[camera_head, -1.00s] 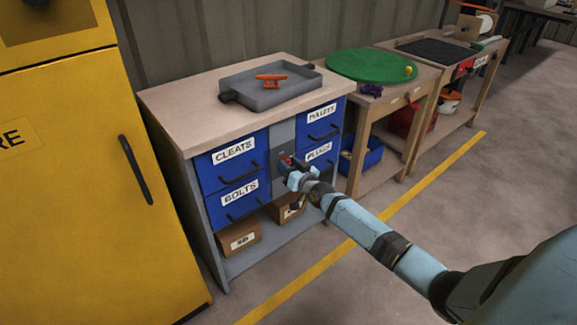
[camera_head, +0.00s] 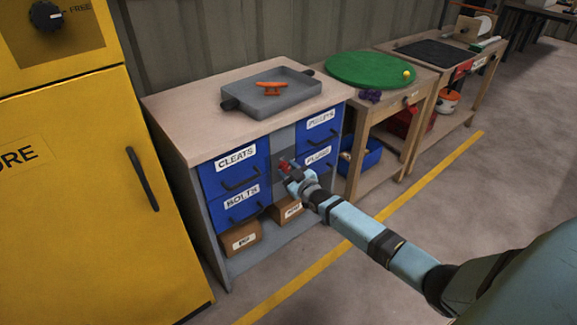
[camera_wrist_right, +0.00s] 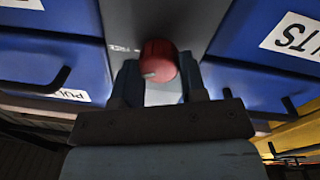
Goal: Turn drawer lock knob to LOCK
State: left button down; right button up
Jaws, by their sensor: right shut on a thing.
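The drawer lock knob (camera_head: 284,165) is small and red, on the grey panel (camera_head: 282,139) between the blue drawer columns. My right gripper (camera_head: 291,174) reaches it from the front right. In the right wrist view the red knob (camera_wrist_right: 158,58) sits between the two fingers of my right gripper (camera_wrist_right: 158,82), which are shut on it. A pale mark shows on the knob's lower left edge. My left gripper is not in view.
Blue drawers labelled CLEATS (camera_head: 237,165) and BOLTS (camera_head: 243,208) have protruding black handles. A grey tray (camera_head: 247,107) with an orange cleat (camera_head: 271,88) stands on the bench top. A yellow cabinet (camera_head: 72,210) stands left. The floor in front is clear.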

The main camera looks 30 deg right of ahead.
jog(key=shift+r+n, duration=0.15)
jog(key=shift+n, duration=0.35)
jog(key=n+p, duration=0.2)
jog(key=n, duration=0.1)
jog(key=shift+n, duration=0.4)
jog(key=n, duration=0.2)
jog(key=shift+a+f+n+y, duration=0.1)
jog(key=shift+f+n+y, duration=0.1)
jog(key=shift+n+y, duration=0.15)
jog(key=n, duration=0.3)
jog(key=shift+f, duration=0.1)
jog(key=shift+n, duration=0.55)
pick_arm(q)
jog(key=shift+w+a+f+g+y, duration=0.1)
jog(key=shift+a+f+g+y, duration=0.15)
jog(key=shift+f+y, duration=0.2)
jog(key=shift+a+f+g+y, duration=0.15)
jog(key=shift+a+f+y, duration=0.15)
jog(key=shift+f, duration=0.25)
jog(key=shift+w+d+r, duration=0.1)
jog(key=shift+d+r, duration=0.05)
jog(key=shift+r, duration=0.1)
pick_arm(e)
jog(key=shift+n, duration=0.4)
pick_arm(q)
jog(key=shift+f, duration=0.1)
